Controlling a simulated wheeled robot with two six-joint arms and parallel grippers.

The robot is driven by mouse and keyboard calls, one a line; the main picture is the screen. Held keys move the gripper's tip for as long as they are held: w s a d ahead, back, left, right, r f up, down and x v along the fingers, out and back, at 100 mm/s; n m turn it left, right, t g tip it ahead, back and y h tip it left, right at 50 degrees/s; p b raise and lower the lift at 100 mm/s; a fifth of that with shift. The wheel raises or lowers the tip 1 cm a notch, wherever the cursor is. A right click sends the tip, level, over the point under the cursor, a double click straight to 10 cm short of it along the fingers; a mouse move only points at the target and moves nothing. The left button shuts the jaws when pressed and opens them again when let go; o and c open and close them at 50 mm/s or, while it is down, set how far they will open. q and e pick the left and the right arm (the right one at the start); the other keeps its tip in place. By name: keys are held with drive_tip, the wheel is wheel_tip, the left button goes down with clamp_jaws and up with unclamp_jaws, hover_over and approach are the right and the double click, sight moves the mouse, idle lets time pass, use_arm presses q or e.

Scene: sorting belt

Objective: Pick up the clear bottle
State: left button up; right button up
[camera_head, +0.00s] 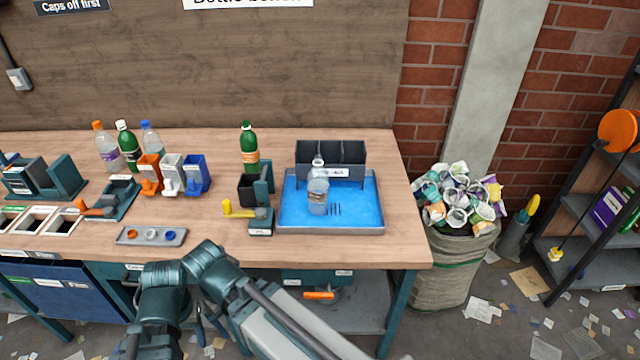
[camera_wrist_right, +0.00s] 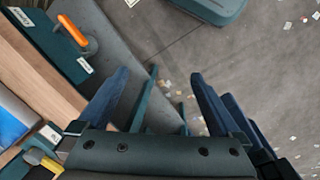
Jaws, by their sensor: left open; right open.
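The clear bottle (camera_head: 318,195) stands upright on the blue surface of a shallow grey-rimmed tray (camera_head: 330,231), at the right of the bench. It looks empty, has a pale label and nothing holds it. The bottle is not in that wrist view.
A dark divided bin (camera_head: 330,152) stands behind the bottle. A green bottle (camera_head: 249,148) and a yellow-handled fixture (camera_head: 240,209) stand left of the tray. Several bottles and coloured holders (camera_head: 172,175) are farther left. A full sack (camera_head: 455,260) stands right of the bench.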

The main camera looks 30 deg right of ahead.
idle(0.5)
drive_tip(key=n+t+h+b, duration=0.6)
drive_tip(key=n+h, duration=0.1)
drive_tip(key=n, duration=0.7)
approach(315, 200)
drive_tip(key=s+a+f, duration=0.1)
drive_tip(key=a+f, duration=0.1)
drive_tip(key=s+a+f, duration=0.2)
drive_tip(key=a, duration=0.1)
drive_tip(key=s+a+f, duration=0.2)
drive_tip(key=a, duration=0.1)
drive_tip(key=w+d+n+h+b, duration=0.1)
drive_tip(key=w+d+n, duration=0.1)
drive_tip(key=d, duration=0.1)
drive_tip(key=w+d+n+t+h+b, duration=0.1)
drive_tip(key=w+d+n+b, duration=0.1)
drive_tip(key=w+d+n, duration=0.1)
drive_tip(key=w+d+n+t+b, duration=0.1)
drive_tip(key=w+d+n, duration=0.1)
drive_tip(key=d, duration=0.3)
drive_tip(key=shift+w+d+r+h+b, duration=0.15)
drive_tip(key=shift+d+r+h+b, duration=0.05)
drive_tip(key=shift+r+h+b, duration=0.2)
drive_tip(key=shift+w+d+f, duration=0.1)
drive_tip(key=shift+w+d, duration=0.2)
drive_tip(key=shift+d, duration=0.2)
